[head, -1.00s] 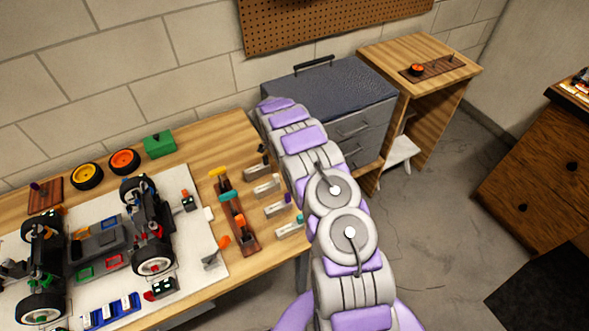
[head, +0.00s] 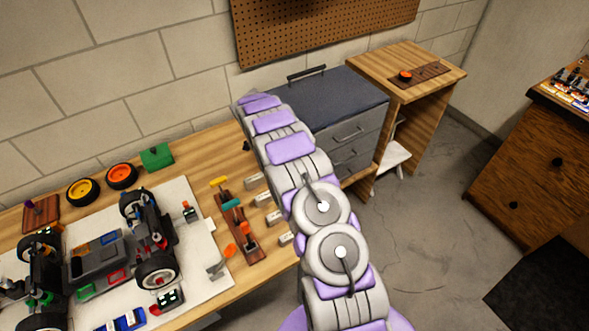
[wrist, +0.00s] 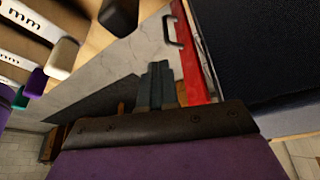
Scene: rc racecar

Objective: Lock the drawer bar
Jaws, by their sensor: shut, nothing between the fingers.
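The drawer chest (head: 330,105) stands right of the workbench, with a dark blue top and grey drawer fronts. Its drawers look closed. In the wrist view, a red bar (wrist: 193,65) runs along the edge of the chest's dark side (wrist: 245,45). A small dark handle (wrist: 180,28) shows close to the bar. My gripper (wrist: 157,72) is shut and empty, its grey fingers just left of the red bar. I cannot tell if they touch it. In the head view, my arm hides the chest's left side, and the gripper and bar cannot be seen.
The workbench (head: 190,165) at left holds an RC car (head: 100,255), wheels, a green box (head: 156,156) and several labelled tools. A wooden stand (head: 420,80) is right of the chest. A brown cabinet (head: 530,170) is far right. Floor between is clear.

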